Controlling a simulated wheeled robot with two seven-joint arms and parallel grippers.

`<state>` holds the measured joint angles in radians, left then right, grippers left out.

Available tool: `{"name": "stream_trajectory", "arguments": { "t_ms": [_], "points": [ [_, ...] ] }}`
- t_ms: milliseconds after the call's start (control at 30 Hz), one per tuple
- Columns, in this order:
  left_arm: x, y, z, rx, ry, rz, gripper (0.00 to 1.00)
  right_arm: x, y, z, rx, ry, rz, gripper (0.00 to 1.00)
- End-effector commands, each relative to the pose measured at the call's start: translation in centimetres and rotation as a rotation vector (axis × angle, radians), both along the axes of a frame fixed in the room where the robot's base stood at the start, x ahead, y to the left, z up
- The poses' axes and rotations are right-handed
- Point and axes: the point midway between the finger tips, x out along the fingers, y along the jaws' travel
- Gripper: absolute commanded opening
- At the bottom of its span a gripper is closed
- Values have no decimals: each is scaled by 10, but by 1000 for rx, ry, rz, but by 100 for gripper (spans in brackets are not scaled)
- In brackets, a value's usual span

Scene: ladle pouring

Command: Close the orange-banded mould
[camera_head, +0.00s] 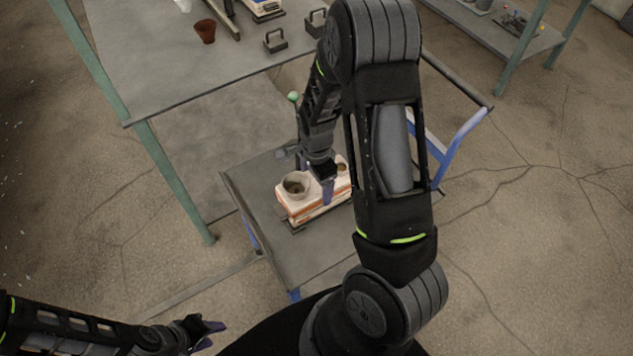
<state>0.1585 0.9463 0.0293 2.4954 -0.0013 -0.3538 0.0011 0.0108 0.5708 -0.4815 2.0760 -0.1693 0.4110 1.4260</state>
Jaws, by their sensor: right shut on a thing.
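The orange-banded mould (309,208) is a pale block with orange bands, low on a grey-topped trolley (265,215). A round pale cup (296,184) sits on top of its left part. My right gripper (328,190) reaches down onto the mould just right of the cup and is shut on part of it. My gripper and arm hide part of the mould's top, so I cannot tell whether its parts meet. My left gripper (210,335) is open and empty, low at the left, apart from the trolley.
A grey workbench (160,60) with green legs stands behind and left of the trolley. It carries a brown cup (205,31) and dark weights with handles (275,40). A green ball (293,96) shows beside my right arm. Another bench (500,35) stands far right.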

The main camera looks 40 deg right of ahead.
Motion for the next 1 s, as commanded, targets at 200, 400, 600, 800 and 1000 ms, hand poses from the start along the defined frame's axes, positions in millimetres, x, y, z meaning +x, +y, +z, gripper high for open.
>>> {"name": "stream_trajectory", "arguments": {
  "t_ms": [200,400,600,800,1000],
  "points": [
    [0,0,-3,0,0,0,36,1,0,-3,0,-3,0,9],
    [0,0,-4,0,0,0,36,1,0,-5,-1,-3,1,9],
    [0,0,-5,0,0,0,36,1,0,-6,-1,-3,1,9],
    [0,0,-5,0,0,0,36,1,0,-6,0,-3,1,9],
    [0,0,-5,0,0,0,36,1,0,-6,0,-2,1,97]
  ]
}}
